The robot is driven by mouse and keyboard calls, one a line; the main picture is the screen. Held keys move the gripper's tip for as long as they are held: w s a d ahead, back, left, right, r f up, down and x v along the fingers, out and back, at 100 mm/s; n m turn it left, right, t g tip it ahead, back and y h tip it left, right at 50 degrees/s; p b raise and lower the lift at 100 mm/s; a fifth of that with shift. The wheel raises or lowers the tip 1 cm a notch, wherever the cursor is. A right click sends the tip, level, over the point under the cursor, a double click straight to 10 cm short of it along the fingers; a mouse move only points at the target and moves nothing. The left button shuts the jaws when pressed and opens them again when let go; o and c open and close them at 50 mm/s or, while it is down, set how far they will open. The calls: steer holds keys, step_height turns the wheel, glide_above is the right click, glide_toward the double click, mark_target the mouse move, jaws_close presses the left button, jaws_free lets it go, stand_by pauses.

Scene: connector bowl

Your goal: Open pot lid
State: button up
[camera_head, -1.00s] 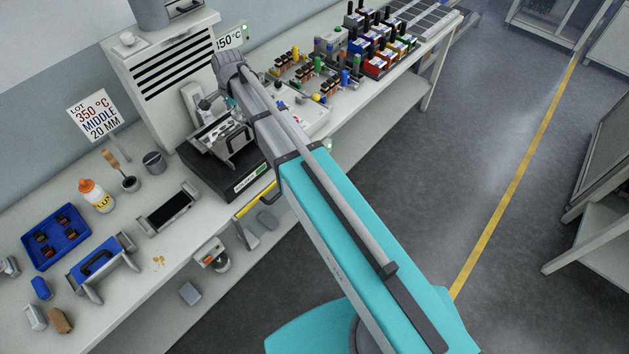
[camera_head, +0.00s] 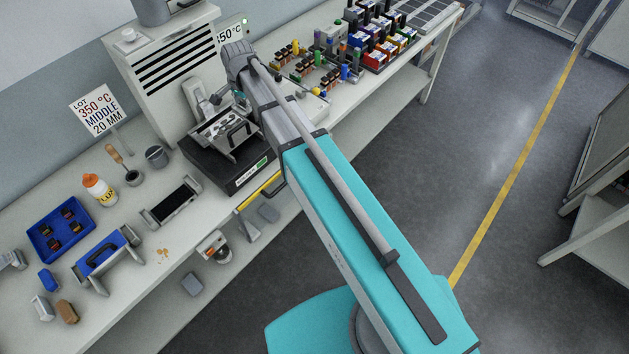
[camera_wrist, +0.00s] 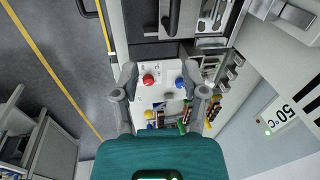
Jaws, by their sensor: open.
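The solder pot unit (camera_head: 226,176) has a black base and sits on the bench left of my arm in the head view. A metal top with a dark bar-shaped handle (camera_head: 238,132) shows on it. I cannot tell how the lid lies. In the wrist view, a black bar handle (camera_wrist: 171,16) over a dark part shows at the top, beyond the fingertips. My gripper (camera_wrist: 158,80) is open and empty, apart from that handle. A white panel with a red button (camera_wrist: 148,80) and a blue button (camera_wrist: 179,81) shows between its fingers.
A white vented cabinet (camera_head: 170,75) stands behind the pot. Left on the bench are a flux bottle (camera_head: 99,189), a blue tray (camera_head: 61,230) and a dark-topped stand (camera_head: 172,202). Coloured connectors (camera_head: 330,65) crowd the right side. A yellow bar (camera_head: 258,190) runs along the front edge.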

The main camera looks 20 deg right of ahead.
steer(key=s+d+f+n+g+h+b, duration=0.1)
steer(key=s+d+f+n+b, duration=0.8)
steer(key=s+d+f+b, duration=0.8)
steer(key=shift+s+f+b, duration=1.1)
steer(key=shift+s+f, duration=0.15)
steer(key=shift+f, duration=0.3)
steer(key=shift+r, duration=0.1)
step_height(320, 180, up, 22)
steer(key=m+t+y+p, duration=0.1)
steer(key=m+p, duration=0.9)
steer(key=p, duration=1.2)
glide_above(236, 128)
steer(key=s+d, duration=0.2)
steer(key=shift+a, duration=0.2)
steer(key=shift+f+b, duration=0.25)
steer(key=shift+b, duration=0.15)
steer(key=f+b, duration=0.4)
steer(key=w+a+f+b, duration=0.1)
steer(key=f+b, duration=0.3)
steer(key=w+f+b, duration=0.1)
steer(key=f+b, duration=0.4)
steer(key=shift+a, duration=0.25)
